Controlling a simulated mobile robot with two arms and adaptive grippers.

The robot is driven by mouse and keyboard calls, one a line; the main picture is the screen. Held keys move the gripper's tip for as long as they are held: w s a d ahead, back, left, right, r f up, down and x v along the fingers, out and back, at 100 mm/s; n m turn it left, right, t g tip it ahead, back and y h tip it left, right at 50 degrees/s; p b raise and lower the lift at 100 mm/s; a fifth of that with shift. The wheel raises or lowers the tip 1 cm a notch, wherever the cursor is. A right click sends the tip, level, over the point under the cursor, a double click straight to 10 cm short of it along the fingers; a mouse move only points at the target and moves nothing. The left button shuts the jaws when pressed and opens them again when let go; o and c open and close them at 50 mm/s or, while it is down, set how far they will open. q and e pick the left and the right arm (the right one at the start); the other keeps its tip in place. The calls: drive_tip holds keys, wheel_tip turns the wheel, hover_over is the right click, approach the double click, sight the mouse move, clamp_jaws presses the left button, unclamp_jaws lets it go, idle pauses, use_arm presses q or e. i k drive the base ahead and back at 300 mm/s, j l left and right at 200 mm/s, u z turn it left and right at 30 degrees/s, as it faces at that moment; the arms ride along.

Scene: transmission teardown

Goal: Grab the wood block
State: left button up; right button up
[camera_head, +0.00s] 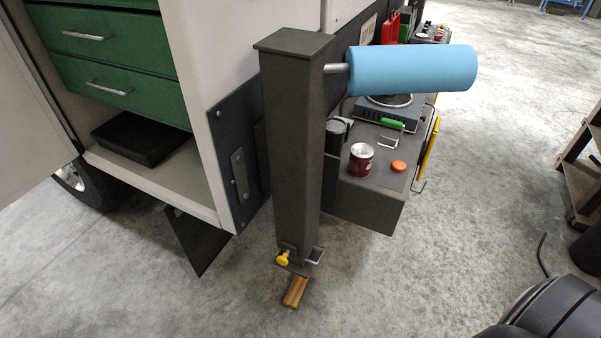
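The wood block (296,291) is a small brown piece low in the middle of the head view. It appears to lie on the concrete floor, just below the foot of a dark square post. The foot and a small metal bracket are close to its upper end; I cannot tell whether they touch it. Neither of my grippers is in view.
The dark post (290,150) carries a blue roll (412,69) on a bar. A yellow knob (282,259) is near its foot. A grey bench (372,190) holds a red can (361,158). Green drawers (110,50) are upper left. Floor right of the block is clear.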

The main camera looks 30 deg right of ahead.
sight(294, 295)
drive_tip(key=k+z, duration=0.15)
drive_tip(key=z, duration=0.6)
